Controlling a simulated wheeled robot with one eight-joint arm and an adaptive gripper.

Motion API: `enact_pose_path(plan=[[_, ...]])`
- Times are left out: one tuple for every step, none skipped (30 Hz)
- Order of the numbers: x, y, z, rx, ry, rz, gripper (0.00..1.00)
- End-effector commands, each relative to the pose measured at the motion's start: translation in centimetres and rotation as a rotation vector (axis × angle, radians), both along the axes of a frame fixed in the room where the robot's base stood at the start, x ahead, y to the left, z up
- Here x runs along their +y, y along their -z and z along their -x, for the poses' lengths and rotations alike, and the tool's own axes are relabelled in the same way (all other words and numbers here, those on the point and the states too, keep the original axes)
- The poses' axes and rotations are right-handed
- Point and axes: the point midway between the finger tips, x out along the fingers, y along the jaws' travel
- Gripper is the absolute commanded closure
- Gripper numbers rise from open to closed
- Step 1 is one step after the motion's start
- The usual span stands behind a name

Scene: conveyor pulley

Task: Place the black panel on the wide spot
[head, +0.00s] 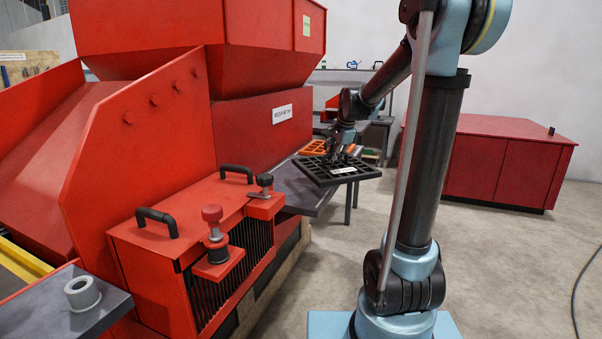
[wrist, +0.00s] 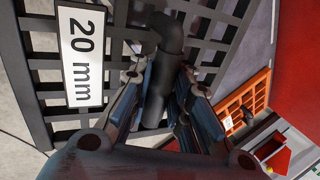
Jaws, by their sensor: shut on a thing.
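The black panel (head: 325,178) is a flat grid with a handle and a white label reading "20 mm", clearest in the wrist view (wrist: 185,48). My gripper (head: 343,155) is shut on the panel's black handle (wrist: 163,45), with one finger on each side of it in the wrist view (wrist: 158,100). In the head view the panel is roughly level, at the near right edge of the grey table (head: 292,185). I cannot tell whether it touches the table. I cannot tell which place is the wide spot.
An orange grid panel (head: 314,147) lies behind the black one, and also shows in the wrist view (wrist: 246,98). The large red machine (head: 140,150) stands at the left, with a handled, slotted box (head: 190,225) in front. A red cabinet (head: 490,165) is at the right. Floor between is clear.

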Motion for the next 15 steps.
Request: enact_pose_path(plan=[[1.0,0.0,-0.4,-0.001,-0.004,0.000,1.00],[1.5,0.0,-0.6,-0.001,-0.004,-0.001,1.00],[2.2,-0.1,-0.8,-0.001,-0.005,0.000,1.00],[2.7,-0.1,-1.0,-0.002,-0.004,-0.001,1.00],[3.3,0.0,-1.2,-0.002,-0.004,-0.001,1.00],[4.0,0.0,-1.5,-0.001,-0.005,0.001,1.00],[4.4,-0.1,-1.7,-0.001,-0.003,0.000,1.00],[5.0,0.0,-1.8,-0.002,-0.004,0.000,1.00],[5.7,0.0,-2.0,-0.002,-0.004,-0.001,1.00],[6.2,-0.1,-2.3,-0.002,-0.004,-0.001,1.00],[6.7,-0.1,-2.5,-0.002,-0.004,-0.001,1.00],[7.4,-0.1,-2.7,-0.002,-0.004,-0.001,1.00],[7.9,-0.1,-2.9,-0.002,-0.003,-0.001,1.00],[8.4,0.0,-3.0,-0.002,-0.004,0.000,1.00],[9.1,-0.1,-3.3,-0.001,-0.004,0.000,1.00]])
